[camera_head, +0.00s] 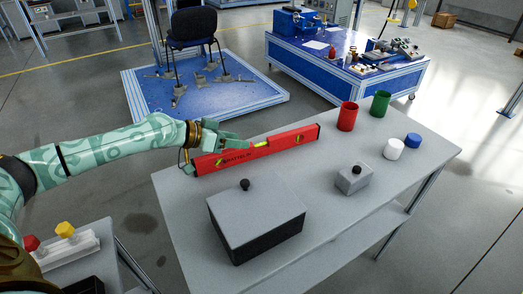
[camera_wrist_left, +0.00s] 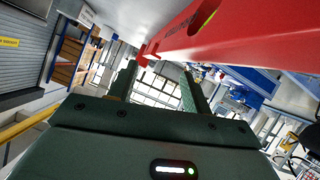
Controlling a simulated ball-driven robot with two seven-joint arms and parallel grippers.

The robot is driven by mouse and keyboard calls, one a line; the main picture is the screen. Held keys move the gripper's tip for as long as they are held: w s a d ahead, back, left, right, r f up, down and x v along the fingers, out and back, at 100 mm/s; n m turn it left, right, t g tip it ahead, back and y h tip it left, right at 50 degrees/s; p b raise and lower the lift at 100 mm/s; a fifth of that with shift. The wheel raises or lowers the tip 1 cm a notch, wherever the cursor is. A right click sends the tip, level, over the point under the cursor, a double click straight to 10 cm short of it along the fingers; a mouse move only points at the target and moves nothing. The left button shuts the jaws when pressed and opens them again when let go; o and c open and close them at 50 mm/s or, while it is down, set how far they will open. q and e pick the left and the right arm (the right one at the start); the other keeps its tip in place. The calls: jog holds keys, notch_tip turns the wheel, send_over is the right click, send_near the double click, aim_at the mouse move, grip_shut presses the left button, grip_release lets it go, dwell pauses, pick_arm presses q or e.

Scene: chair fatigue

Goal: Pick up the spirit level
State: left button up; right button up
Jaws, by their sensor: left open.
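The red spirit level (camera_head: 285,144) stands on its long edge along the back left part of the grey table, with yellow-green vials. My left gripper (camera_head: 217,155) is at the level's left part, coming in from the left. Its fingers are apart, and one finger shows over the level's top edge. In the left wrist view, the level (camera_wrist_left: 245,40) runs from the upper right to an end near the picture's middle. It lies beyond the open fingers of the gripper (camera_wrist_left: 158,82). I cannot tell whether the fingers touch it. My right gripper is not in view.
On the grey table (camera_head: 335,215) stand a large grey-topped box (camera_head: 255,215), a small knobbed block (camera_head: 353,180), a red cup (camera_head: 347,117), a green cup (camera_head: 380,104), and white (camera_head: 393,149) and blue (camera_head: 413,140) cylinders. A chair (camera_head: 193,27) stands behind.

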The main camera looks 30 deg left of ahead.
aim_at(255, 143)
pick_arm(q)
jog(key=b+x, duration=0.1)
jog(key=x, duration=0.5)
jog(key=shift+w+d+f, duration=0.1)
jog(key=shift+w+f, duration=0.05)
jog(key=shift+w, duration=0.1)
jog(key=shift+s, duration=0.1)
grip_shut()
